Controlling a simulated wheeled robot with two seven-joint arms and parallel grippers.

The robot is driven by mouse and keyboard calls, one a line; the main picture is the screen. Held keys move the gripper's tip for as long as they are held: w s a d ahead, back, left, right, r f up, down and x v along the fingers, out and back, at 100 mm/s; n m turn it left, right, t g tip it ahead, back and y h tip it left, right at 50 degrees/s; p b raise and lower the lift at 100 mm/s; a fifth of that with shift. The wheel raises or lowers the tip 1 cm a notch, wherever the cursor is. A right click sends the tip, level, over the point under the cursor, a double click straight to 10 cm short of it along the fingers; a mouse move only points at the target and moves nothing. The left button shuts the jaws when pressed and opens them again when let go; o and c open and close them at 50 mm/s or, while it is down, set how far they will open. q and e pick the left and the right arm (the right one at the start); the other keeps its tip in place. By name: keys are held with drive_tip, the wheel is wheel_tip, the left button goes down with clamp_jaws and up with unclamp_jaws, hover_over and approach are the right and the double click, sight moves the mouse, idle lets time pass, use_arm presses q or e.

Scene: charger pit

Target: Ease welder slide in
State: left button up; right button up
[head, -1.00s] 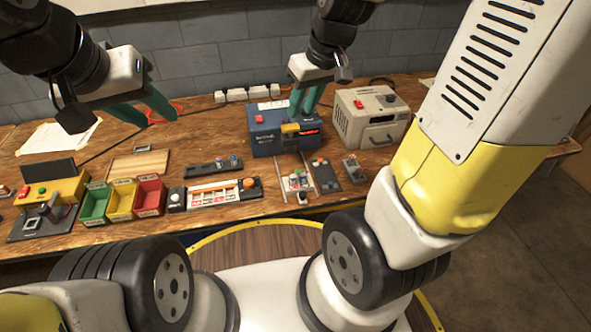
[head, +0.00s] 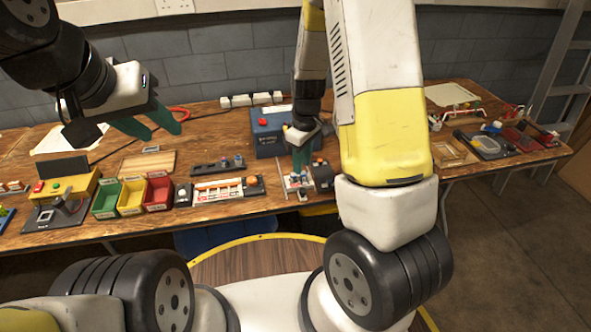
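A small pale slide fixture with rails (head: 293,183) lies near the table's front edge, right of centre in the head view. I take it to be the welder slide, though its label is too small to read. My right gripper (head: 299,166) points down over its back end, with teal fingers close to it. Whether the fingers touch or grip anything is hidden by the wrist and small size. My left gripper (head: 164,131) is open and empty, above the table at the left, its teal fingers apart. A blue box (head: 268,136) stands behind the slide, partly covered by my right arm.
Green (head: 105,199), yellow (head: 131,197) and red (head: 158,193) bins stand left of an orange-and-white strip device (head: 219,190). A black press-like device (head: 60,209) is further left. A wooden board (head: 147,163) lies behind the bins. My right arm hides the table right of the slide.

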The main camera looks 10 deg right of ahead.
sight(303, 190)
drive_tip(key=shift+s+d+f+n, duration=0.1)
drive_tip(key=shift+s+f+n, duration=0.05)
drive_tip(key=shift+f, duration=0.55)
drive_tip(key=shift+s+d+f+n, duration=0.1)
drive_tip(key=shift+f+n, duration=0.05)
drive_tip(key=shift+f, duration=0.5)
drive_tip(key=shift+a+f, duration=0.1)
drive_tip(key=shift+f, duration=3.7)
clamp_jaws()
